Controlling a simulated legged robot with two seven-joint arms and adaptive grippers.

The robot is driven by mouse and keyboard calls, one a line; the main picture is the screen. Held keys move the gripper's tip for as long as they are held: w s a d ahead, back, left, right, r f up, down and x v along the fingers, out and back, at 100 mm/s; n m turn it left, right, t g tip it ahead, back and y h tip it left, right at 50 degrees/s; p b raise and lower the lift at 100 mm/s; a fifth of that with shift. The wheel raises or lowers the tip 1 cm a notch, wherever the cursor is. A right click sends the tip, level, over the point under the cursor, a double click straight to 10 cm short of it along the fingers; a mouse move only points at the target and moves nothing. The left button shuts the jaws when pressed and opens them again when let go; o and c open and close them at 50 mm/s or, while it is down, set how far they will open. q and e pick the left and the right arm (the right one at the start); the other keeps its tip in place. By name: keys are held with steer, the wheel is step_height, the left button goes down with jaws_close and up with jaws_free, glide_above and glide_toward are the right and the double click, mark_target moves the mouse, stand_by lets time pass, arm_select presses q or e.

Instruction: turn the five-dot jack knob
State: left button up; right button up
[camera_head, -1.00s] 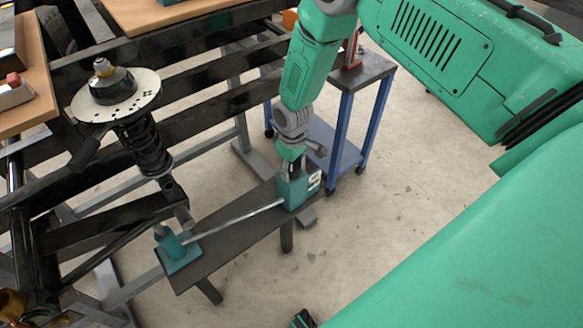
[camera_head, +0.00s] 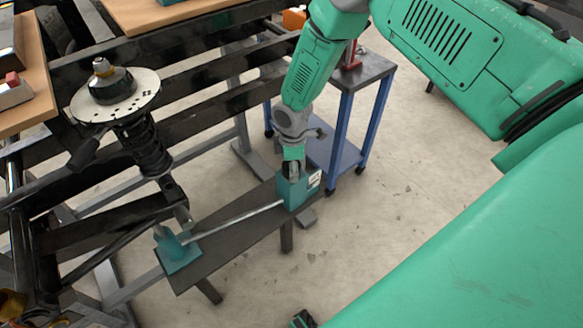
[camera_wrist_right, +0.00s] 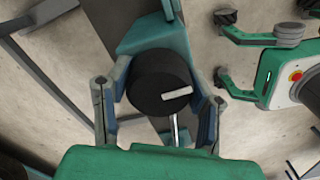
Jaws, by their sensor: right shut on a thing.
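The jack knob (camera_wrist_right: 150,85) is a round black knob with a pale bar mark on its top, seen from above in the right wrist view. It sits on the teal jack box (camera_head: 298,192) at the far right end of the bench. My right gripper (camera_head: 292,168) is shut on the knob from above, one finger on each side. A white label (camera_head: 314,180) is on the box's side, but its dots are too small to read. A metal rod (camera_head: 235,221) runs from the box to a teal base (camera_head: 178,254). My left gripper is not in view.
A spring strut (camera_head: 148,145) with a perforated round plate (camera_head: 115,97) stands at left among black frame beams. A blue-legged cart (camera_head: 340,145) stands behind my right arm. Concrete floor is open to the right of the bench (camera_head: 225,250).

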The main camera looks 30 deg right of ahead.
steer(key=shift+w+r+n, duration=0.15)
steer(key=shift+w+n, duration=0.15)
steer(key=shift+w, duration=0.05)
steer(key=o, duration=1.2)
steer(key=shift+c, duration=0.2)
steer(key=shift+s, duration=0.15)
step_height(320, 180, up, 12)
